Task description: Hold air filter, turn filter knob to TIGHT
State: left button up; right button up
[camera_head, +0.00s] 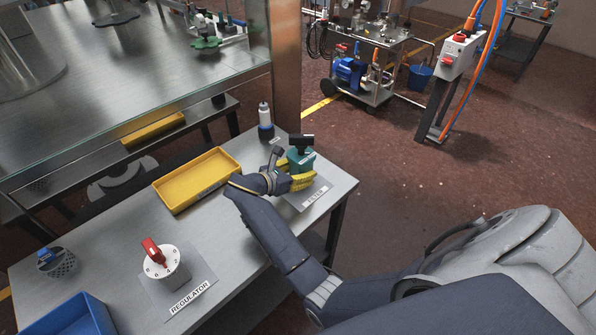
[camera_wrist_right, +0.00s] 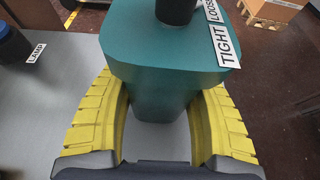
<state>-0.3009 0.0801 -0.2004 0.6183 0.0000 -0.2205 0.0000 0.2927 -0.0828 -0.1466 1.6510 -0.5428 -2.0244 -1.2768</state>
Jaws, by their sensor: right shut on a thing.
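The air filter (camera_head: 300,161) is a teal housing standing upright on a plate marked FILTER at the table's right end. Its black filter knob (camera_head: 301,141) is T-shaped on top; only the knob's base (camera_wrist_right: 176,10) shows in the right wrist view. The labels TIGHT (camera_wrist_right: 228,45) and LOOSE lie on the lid's right side there. Where the knob points is unclear. My right gripper (camera_head: 299,179) has its yellow fingers on both sides of the filter body below the lid, shut on it, as the right wrist view shows (camera_wrist_right: 160,105). My left gripper is out of view.
A yellow tray (camera_head: 163,183) lies left of the filter. A lamp-like bottle (camera_head: 265,118) stands behind it. The regulator (camera_head: 160,262) with a red handle, a blue bin (camera_head: 70,318) and a mesh cup (camera_head: 56,262) are at the front left. Bare table lies between the tray and regulator.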

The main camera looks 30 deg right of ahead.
dwell(0.3)
jog(key=shift+d+f, duration=0.1)
jog(key=shift+f, duration=0.1)
jog(key=shift+f, duration=0.35)
jog(key=shift+f, duration=0.4)
dwell(0.9)
jog(key=o, duration=1.4)
jog(key=shift+c, duration=0.2)
jog(key=c, duration=1.4)
jog(key=shift+o, duration=0.2)
